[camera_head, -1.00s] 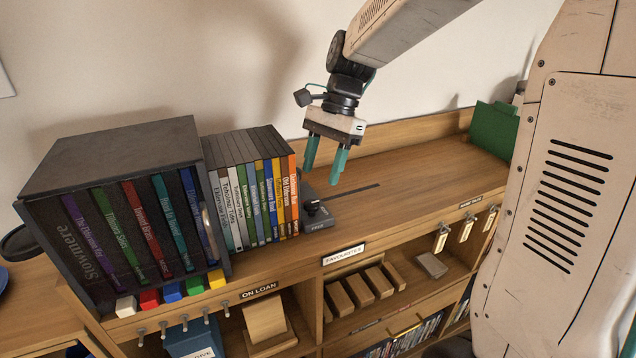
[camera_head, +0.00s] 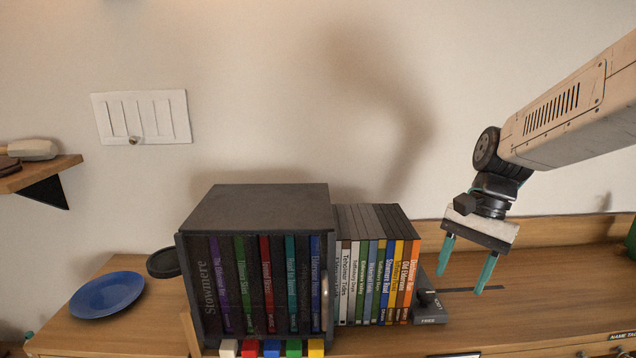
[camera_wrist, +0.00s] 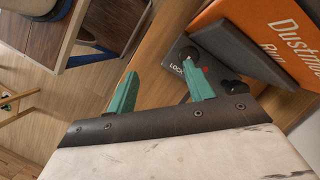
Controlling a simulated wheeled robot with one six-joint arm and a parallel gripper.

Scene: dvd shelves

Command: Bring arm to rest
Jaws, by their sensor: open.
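My gripper (camera_head: 467,264) hangs from my arm on the right in the head view, with its two green fingers pointing down above the shelf top (camera_head: 540,270). The fingers are apart with nothing between them; the open fingers also show in the wrist view (camera_wrist: 162,90). In the head view it is to the right of the dark bookend (camera_head: 428,300) and the row of DVD cases (camera_head: 378,270). In the wrist view the bookend's lock plate (camera_wrist: 183,58) lies beyond the fingers, beside an orange case (camera_wrist: 275,30).
A dark box of cases (camera_head: 262,205) with a clear front stands left of the row. Coloured blocks (camera_head: 270,348) sit before it. A blue plate (camera_head: 107,294) lies at the left. A switch panel (camera_head: 142,117) is on the wall. The shelf top right of the bookend is largely clear.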

